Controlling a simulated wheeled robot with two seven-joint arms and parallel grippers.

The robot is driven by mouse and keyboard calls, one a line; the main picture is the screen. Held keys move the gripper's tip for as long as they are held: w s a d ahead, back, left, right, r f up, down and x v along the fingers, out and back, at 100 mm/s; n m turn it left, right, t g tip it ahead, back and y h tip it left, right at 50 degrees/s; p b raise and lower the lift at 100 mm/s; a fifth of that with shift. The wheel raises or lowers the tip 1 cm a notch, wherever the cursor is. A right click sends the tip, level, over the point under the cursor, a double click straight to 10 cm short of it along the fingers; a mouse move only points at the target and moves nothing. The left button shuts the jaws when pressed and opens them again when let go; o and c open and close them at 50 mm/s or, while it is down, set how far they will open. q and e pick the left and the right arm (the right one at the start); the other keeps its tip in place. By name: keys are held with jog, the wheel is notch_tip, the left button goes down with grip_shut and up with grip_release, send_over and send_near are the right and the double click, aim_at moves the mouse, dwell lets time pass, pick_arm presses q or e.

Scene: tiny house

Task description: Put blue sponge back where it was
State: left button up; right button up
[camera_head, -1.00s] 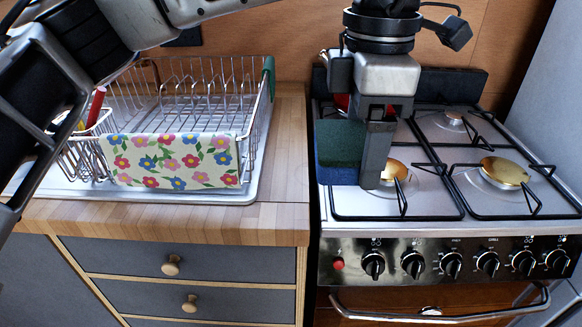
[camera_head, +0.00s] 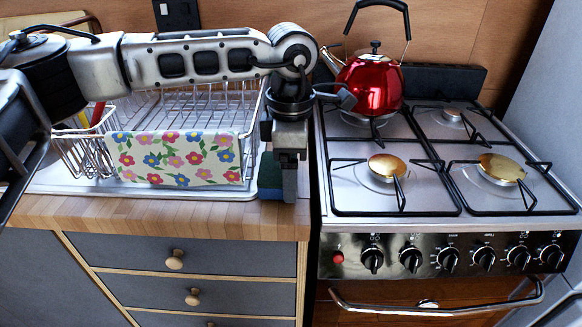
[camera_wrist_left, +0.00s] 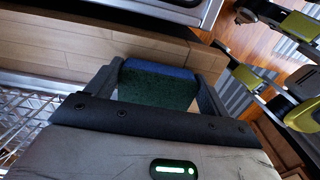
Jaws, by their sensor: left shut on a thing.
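The blue sponge (camera_wrist_left: 158,84), blue on one side with a dark green scouring layer, is between the two fingers of my left gripper (camera_wrist_left: 157,90) in the left wrist view. In the head view my left gripper (camera_head: 288,182) points down over the right end of the wooden counter, beside the drying rack. It mostly hides the sponge there; a green and blue strip of the sponge (camera_head: 268,178) shows at its left. I cannot tell whether the sponge touches the counter. My right gripper is not in view.
The wire drying rack (camera_head: 95,165), with a flowered cloth (camera_head: 178,158) over its front, stands on the wooden counter (camera_head: 150,217) at left. The stove (camera_head: 440,165) is at right, with a red kettle (camera_head: 370,85) on its back left burner. A gap separates counter and stove.

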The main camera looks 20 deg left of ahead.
pick_arm(q)
jog(key=shift+f, duration=0.3)
jog(key=o, duration=0.8)
jog(key=shift+o, duration=0.2)
jog(key=shift+r, duration=0.1)
notch_tip(320, 180, up, 12)
jog(key=shift+s, duration=0.1)
